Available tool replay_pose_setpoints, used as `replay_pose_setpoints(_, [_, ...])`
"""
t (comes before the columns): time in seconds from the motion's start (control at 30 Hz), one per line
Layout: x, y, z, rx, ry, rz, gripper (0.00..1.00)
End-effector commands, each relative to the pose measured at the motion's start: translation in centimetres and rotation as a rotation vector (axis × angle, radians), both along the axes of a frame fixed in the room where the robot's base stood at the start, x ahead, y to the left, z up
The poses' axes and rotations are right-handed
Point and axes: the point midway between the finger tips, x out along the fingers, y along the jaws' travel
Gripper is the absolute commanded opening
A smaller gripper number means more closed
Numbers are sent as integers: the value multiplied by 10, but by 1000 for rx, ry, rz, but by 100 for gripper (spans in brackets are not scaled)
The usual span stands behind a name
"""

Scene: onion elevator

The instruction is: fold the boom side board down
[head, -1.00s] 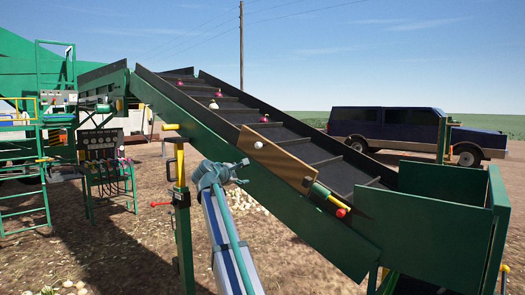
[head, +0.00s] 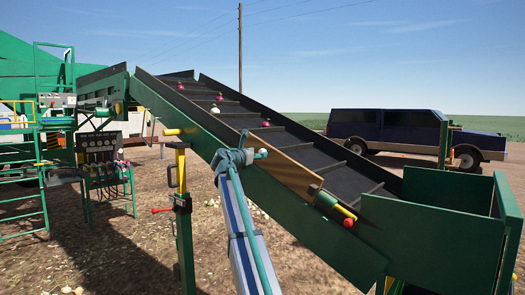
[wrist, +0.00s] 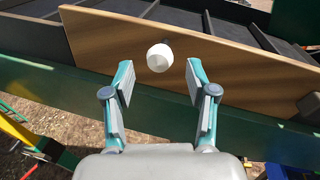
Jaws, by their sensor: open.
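The boom side board is a brown wooden panel (head: 290,168) along the near edge of the sloping conveyor boom (head: 235,168). It stands up along that edge and fills the upper part of the wrist view (wrist: 240,72). A round white knob (wrist: 158,58) sits on its face.
Several onions (head: 266,124) lie on the dark belt. A green roller with a red-tipped yellow lever (head: 332,206) sits at the board's lower end. A green post (head: 183,225) with a red handle stands left of my arm. A green hopper (head: 430,225) is at right.

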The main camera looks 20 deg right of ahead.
Motion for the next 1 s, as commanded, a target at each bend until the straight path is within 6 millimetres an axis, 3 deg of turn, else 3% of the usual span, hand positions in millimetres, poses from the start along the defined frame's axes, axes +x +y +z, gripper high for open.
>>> replay_pose_setpoints(0.3, [26,-34,1,2,0,-1,57])
replay_pose_setpoints(0.7, [29,-39,0,0,-1,1,57])
replay_pose_setpoints(1.0, [29,-39,0,1,0,0,9])
